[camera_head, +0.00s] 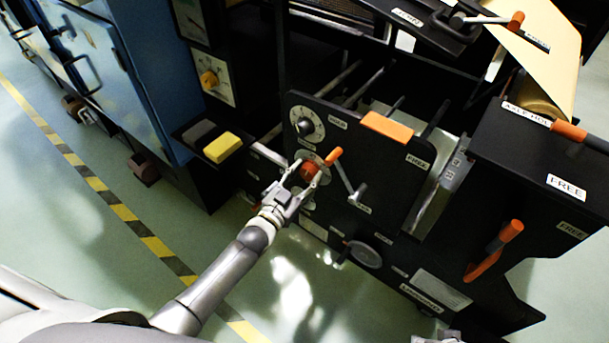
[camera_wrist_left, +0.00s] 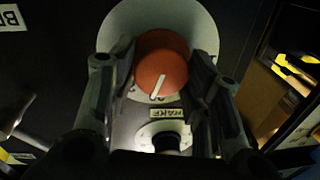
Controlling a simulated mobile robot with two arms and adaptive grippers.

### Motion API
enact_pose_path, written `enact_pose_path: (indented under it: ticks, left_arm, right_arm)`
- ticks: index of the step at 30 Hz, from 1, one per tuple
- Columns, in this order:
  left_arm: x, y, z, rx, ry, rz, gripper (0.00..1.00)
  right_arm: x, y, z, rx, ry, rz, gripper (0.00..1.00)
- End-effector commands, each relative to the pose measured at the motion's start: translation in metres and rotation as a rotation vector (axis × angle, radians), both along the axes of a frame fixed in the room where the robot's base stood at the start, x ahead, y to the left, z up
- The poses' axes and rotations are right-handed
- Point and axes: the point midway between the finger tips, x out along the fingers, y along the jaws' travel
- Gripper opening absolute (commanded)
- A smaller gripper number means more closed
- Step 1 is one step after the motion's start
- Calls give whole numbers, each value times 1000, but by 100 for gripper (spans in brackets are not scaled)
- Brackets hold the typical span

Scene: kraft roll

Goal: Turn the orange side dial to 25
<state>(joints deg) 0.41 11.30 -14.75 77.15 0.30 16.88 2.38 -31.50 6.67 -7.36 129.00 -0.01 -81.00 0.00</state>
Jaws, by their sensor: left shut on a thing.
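The orange side dial (camera_head: 309,171) sits on a pale round plate on the black side panel (camera_head: 390,175). In the left wrist view the dial (camera_wrist_left: 161,65) is a round orange knob with a white pointer line, which slants toward the lower left of the picture. My left gripper (camera_head: 306,174) is shut on the dial, with one finger on each side of it. In the left wrist view the fingers of the left gripper (camera_wrist_left: 163,80) flank the knob. The scale numbers around the dial are too small or hidden to read. My right gripper is not clearly seen.
A black dial (camera_head: 305,127) on a white scale is above the orange one. A crank with an orange handle (camera_head: 334,156) is close to its right. A yellow block (camera_head: 221,147) lies on a ledge at left. Open green floor lies below.

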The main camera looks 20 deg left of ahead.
Motion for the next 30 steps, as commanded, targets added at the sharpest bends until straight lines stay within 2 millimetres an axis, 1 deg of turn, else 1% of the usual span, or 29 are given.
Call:
enact_pose_path:
  ticks: [9,15,22,30]
  left_arm:
    - [0,-1,-2,242,-87,0,21]
    - [0,-1,-2,357,-130,-1,21]
    - [-1,-1,-2,431,-157,-2,21]
    - [-1,-1,-2,453,-164,-1,21]
  right_arm:
    - [2,1,-3,1,0,1,40]
    - [2,1,4,2,-7,0,40]
    - [4,2,11,6,-19,0,40]
    - [1,2,10,4,-10,0,40]
